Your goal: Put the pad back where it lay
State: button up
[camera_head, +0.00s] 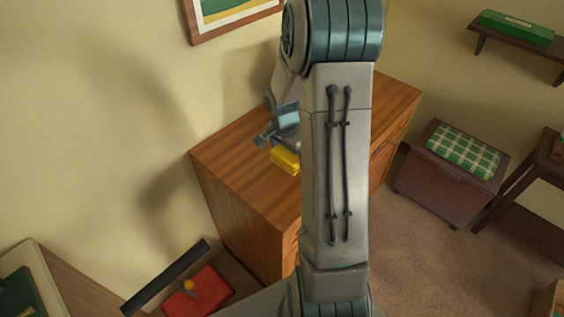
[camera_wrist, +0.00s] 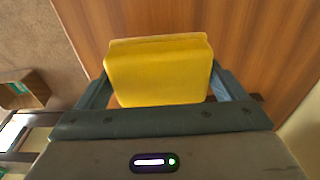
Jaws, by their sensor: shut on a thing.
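The yellow pad (camera_head: 285,160) is a thick block with rounded corners, held between the fingers of my gripper (camera_head: 276,140) over the wooden cabinet top (camera_head: 235,147). In the wrist view the yellow pad (camera_wrist: 160,75) fills the space between the two fingers of my gripper (camera_wrist: 158,85), with wood grain behind it. I cannot tell whether the pad touches the cabinet top. My arm hides the middle of the cabinet and part of my gripper in the head view.
A dark red chest (camera_head: 445,190) with a green checked cushion (camera_head: 464,150) stands on the right. A wall shelf (camera_head: 500,42) holds a green box (camera_head: 517,27). A red object (camera_head: 205,292) lies low at the left. The cabinet's left top is bare.

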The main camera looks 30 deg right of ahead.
aim_at(283, 164)
jog(key=shift+w+a+f, duration=0.35)
jog(key=shift+a+f, duration=0.1)
jog(key=shift+a, duration=0.3)
jog(key=shift+f+p, duration=0.3)
jog(key=shift+f, duration=1.75)
jog(key=o, duration=0.6)
jog(key=shift+r, duration=0.1)
jog(key=r, duration=0.4)
jog(key=a+r, duration=0.1)
jog(key=r, duration=0.6)
jog(key=shift+s+a+r, duration=0.2)
jog(key=shift+s+r, duration=0.1)
jog(key=shift+r, duration=0.05)
jog(key=s+a+r+n+t, duration=0.1)
jog(key=s+a+r+n, duration=0.2)
jog(key=s, duration=0.3)
jog(key=s+a+r+n+y, duration=0.1)
jog(key=s+a+r+n, duration=0.3)
jog(key=s+a+n, duration=0.1)
jog(key=s+a+r+n+t, duration=0.1)
jog(key=s+a+r+n, duration=0.3)
jog(key=s+n, duration=0.2)
jog(key=shift+s+a+r+t, duration=0.1)
jog(key=shift+s+t, duration=0.05)
jog(key=shift+s, duration=0.25)
jog(key=shift+s+a+r+t, duration=0.1)
jog(key=shift+s+t, duration=0.05)
jog(key=shift+s, duration=0.25)
